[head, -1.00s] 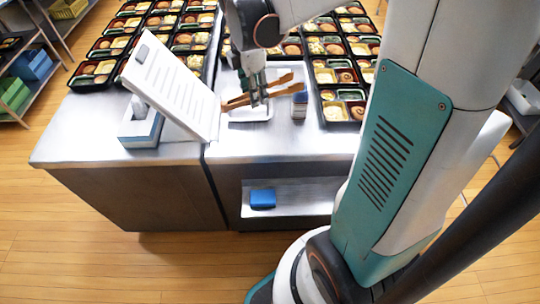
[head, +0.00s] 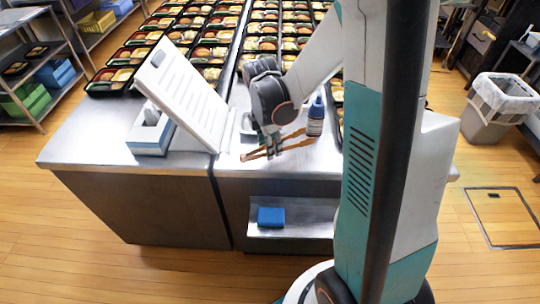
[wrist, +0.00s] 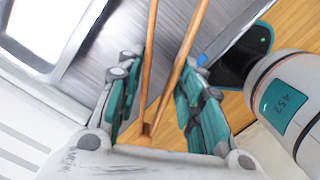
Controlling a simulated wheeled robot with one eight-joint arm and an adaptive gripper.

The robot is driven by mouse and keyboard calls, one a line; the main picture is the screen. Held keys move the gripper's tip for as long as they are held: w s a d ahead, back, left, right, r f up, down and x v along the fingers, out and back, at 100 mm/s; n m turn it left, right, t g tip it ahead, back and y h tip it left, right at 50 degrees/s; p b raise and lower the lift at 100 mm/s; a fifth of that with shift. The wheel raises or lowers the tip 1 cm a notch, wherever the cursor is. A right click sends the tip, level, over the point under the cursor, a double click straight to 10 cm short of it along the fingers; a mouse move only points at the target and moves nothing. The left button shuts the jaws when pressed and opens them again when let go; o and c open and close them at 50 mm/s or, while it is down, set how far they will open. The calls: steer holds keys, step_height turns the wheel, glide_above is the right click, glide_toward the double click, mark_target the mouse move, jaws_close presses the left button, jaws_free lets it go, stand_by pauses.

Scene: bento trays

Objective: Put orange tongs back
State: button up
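The orange tongs (head: 254,154) look orange-brown and lie across my gripper (head: 273,152) above the counter's front part. In the wrist view the tongs (wrist: 150,62) run between the teal finger pads of my gripper (wrist: 162,75), with their joined end near the palm. The fingers are closed in on the two arms of the tongs; exact contact is hard to see. A white tray (head: 247,123) sits on the counter behind, mostly hidden by my arm; a white-rimmed tray (wrist: 45,30) shows at upper left in the wrist view.
A bottle with a blue cap (head: 315,122) stands close to the right of the tongs. A tilted white panel (head: 180,92) and a blue-white box (head: 150,135) stand at left. Rows of bento trays (head: 208,52) fill the back. The front counter strip (head: 225,162) is clear.

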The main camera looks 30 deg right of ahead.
steer(key=shift+f+b, duration=0.7)
steer(key=shift+f, duration=1.25)
steer(key=shift+f, duration=0.2)
steer(key=o, duration=0.6)
steer(key=shift+c, duration=0.2)
steer(key=shift+r, duration=0.1)
